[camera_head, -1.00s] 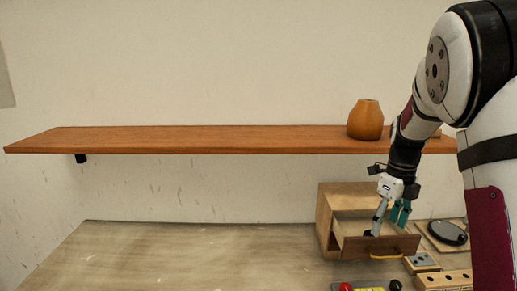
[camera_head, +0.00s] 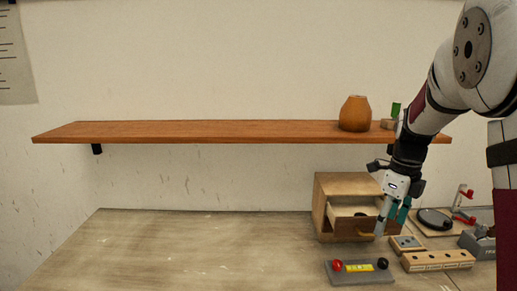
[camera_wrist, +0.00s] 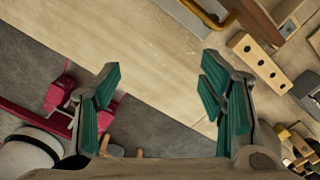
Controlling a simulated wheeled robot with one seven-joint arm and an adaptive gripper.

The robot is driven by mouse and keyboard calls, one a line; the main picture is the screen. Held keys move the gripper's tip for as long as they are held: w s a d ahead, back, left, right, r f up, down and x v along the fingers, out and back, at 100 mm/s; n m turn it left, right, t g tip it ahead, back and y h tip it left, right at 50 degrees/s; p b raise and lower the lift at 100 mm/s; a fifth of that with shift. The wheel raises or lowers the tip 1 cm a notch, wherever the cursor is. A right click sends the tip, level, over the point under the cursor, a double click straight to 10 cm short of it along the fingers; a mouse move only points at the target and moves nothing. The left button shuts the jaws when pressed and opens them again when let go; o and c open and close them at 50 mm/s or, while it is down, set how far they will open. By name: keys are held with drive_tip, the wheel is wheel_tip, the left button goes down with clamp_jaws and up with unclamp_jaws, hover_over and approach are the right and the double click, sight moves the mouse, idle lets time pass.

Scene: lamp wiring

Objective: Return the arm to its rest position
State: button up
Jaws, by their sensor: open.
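My gripper (camera_head: 392,213) hangs at the right side of the head view, in front of the small wooden drawer cabinet (camera_head: 345,186). Its teal fingers (camera_wrist: 165,95) are spread wide in the wrist view, with nothing between them. Bare table and a strip of grey floor show past them. The cabinet's drawer (camera_head: 352,227) is partly out, and its yellow handle also shows at the top of the wrist view (camera_wrist: 203,14). My gripper covers part of the drawer's right side.
A wooden shelf (camera_head: 230,131) with an orange vase (camera_head: 355,114) runs above the table. A grey board (camera_head: 345,273) with red and black knobs and a wooden block with holes (camera_head: 438,260) lie near the front right. The table's left half (camera_head: 190,245) is clear.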

drive_tip(key=s+a+r+n+t, duration=0.2)
drive_tip(key=s+a+r+n, duration=0.6)
drive_tip(key=s+r+n, duration=0.4)
drive_tip(key=s+a+f+n+t, duration=0.1)
drive_tip(key=s+a+n+t, duration=0.2)
drive_tip(key=s+n, duration=1.1)
drive_tip(key=a+n, duration=0.2)
drive_tip(key=n, duration=0.1)
drive_tip(key=shift+f, duration=0.2)
